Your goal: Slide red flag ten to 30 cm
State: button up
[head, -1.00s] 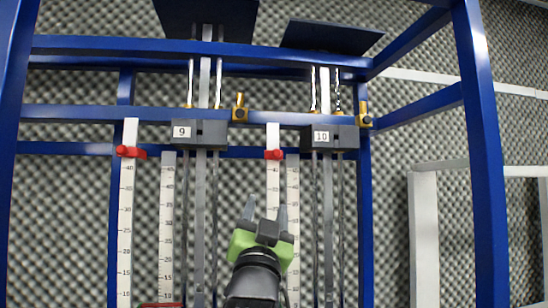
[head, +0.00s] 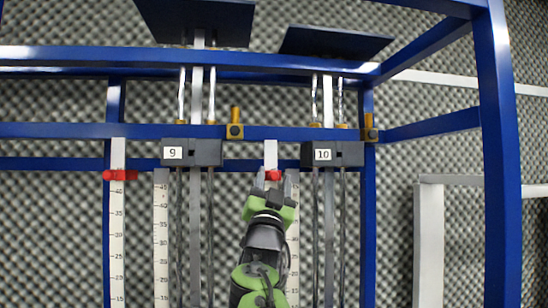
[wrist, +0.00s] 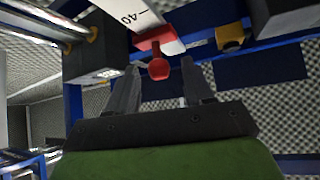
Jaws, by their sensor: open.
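The red flag (head: 272,176) of the ruler beside block 10 (head: 331,154) sits near the top of that white ruler (head: 270,152). In the wrist view the red flag (wrist: 158,52) shows a rounded knob pointing toward me, near the 40 mark. My gripper (head: 272,184) is raised in front of this ruler in the head view, just below the flag and partly covering it. In the wrist view my gripper (wrist: 160,88) is open, its two fingers apart on either side of the knob. I cannot tell whether they touch it. The ruler's lower scale is hidden behind my arm.
Block 9 (head: 192,153) and its own ruler (head: 117,230) with another red flag (head: 114,175) stand to the left. Vertical rods run below both blocks. A blue frame post (head: 497,170) stands on the right. A yellow clamp (head: 235,130) sits on the crossbar.

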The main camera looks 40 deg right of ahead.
jog(key=shift+w+d+r+p, duration=0.15)
jog(key=shift+w+d+r, duration=0.05)
jog(key=shift+r, duration=0.2)
jog(key=shift+w+d+r+p, duration=0.15)
jog(key=shift+r, duration=0.2)
jog(key=shift+w+d, duration=0.25)
jog(key=shift+w, duration=0.05)
jog(key=shift+s+a, duration=0.1)
jog(key=shift+c, duration=0.8)
grip_shut()
